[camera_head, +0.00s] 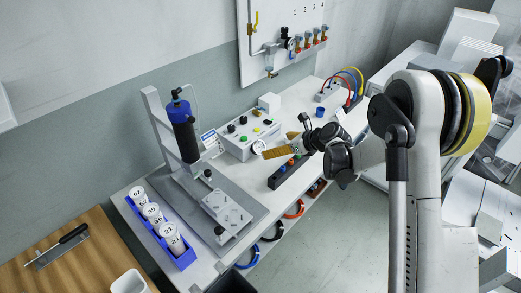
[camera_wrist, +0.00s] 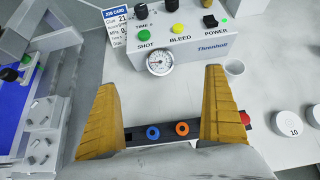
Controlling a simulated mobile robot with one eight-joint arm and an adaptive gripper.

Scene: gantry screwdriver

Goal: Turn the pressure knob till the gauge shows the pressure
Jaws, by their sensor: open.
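The round white pressure gauge (camera_wrist: 160,62) sits at the front of the white control box (camera_wrist: 196,45); it also shows in the head view (camera_head: 258,146). Its needle reading is too small to tell. The box has a black TIME knob (camera_wrist: 141,11), a green SHOT button (camera_wrist: 145,35), a yellow BLEED button (camera_wrist: 179,29) and a black POWER switch (camera_wrist: 210,21). I cannot tell which control is the pressure knob. My gripper (camera_wrist: 160,80) is open and empty, its tan fingers apart just in front of the gauge. A job card (camera_wrist: 116,27) stands left of the box; its pressure figure is unclear.
A dark rack (camera_wrist: 130,138) with blue and orange pieces lies below my fingers. A press stand (camera_head: 182,130) and a blue tray (camera_head: 186,258) of numbered cylinders stand left. Cables arch at the back right.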

